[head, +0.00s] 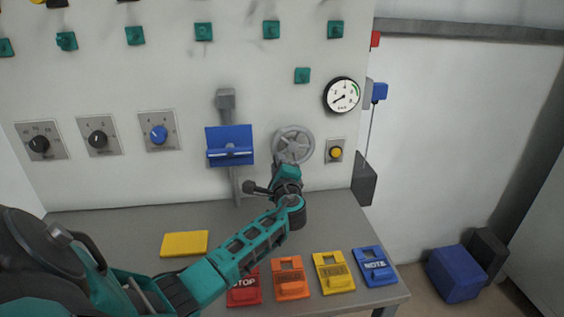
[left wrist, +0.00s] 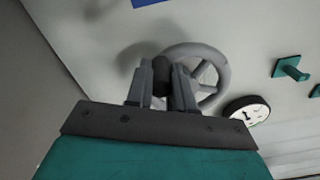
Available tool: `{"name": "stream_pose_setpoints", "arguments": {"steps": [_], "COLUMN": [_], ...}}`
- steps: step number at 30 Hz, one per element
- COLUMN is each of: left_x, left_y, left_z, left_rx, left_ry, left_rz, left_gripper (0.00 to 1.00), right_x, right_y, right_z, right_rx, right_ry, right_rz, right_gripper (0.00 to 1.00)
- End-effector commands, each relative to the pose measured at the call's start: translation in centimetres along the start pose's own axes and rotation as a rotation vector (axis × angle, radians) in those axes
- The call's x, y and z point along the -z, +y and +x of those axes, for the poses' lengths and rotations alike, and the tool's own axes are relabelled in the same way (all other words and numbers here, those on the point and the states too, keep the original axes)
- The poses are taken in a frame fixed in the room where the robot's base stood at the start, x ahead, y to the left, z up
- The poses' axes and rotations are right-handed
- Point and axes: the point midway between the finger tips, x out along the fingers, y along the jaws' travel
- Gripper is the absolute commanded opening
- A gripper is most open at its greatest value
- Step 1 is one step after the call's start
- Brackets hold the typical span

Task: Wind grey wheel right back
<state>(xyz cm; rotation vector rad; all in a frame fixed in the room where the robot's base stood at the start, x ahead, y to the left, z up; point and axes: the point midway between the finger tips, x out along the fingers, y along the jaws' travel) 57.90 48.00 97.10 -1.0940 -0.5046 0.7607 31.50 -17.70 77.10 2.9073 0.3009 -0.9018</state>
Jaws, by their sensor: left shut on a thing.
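The grey wheel (head: 294,143) is a spoked handwheel on the upright panel, right of the blue bracket. My left gripper (head: 289,165) reaches up to its lower edge, and my arm hides part of the lower rim. In the left wrist view the wheel (left wrist: 213,65) stands just beyond the fingers. There my left gripper (left wrist: 175,80) is shut on a dark round knob (left wrist: 175,70) at the wheel's rim. The knob is mostly hidden between the fingers. My right gripper is not in view.
A round gauge (head: 342,95) and a yellow button (head: 336,152) sit right of the wheel. The blue bracket (head: 230,146) and a dark-knobbed lever (head: 250,187) are to its left. Coloured signs, including an orange one (head: 291,278), and a yellow plate (head: 185,244) lie on the grey table (head: 120,228).

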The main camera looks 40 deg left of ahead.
Motion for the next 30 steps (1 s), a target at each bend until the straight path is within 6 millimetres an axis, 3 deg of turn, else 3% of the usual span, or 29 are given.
{"name": "stream_pose_setpoints", "arguments": {"steps": [9, 25, 26, 30], "left_x": [-0.43, -0.49, -0.49, -0.50], "left_y": [-0.34, -0.36, -0.37, -0.38], "left_z": [-0.06, -0.06, -0.06, -0.05], "left_rx": [-0.001, -0.001, -0.001, -0.001], "left_ry": [0.002, 0.002, 0.002, 0.001], "left_rz": [0.115, 0.137, 0.137, 0.136], "left_gripper": [0.00, 0.00, 0.24, 0.38], "right_x": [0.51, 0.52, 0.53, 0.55], "right_y": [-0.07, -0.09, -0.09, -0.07], "right_z": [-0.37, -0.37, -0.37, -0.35], "right_rx": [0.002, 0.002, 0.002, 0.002], "right_ry": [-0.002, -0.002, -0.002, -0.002], "right_rz": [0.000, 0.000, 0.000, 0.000], "right_gripper": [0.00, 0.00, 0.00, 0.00]}}
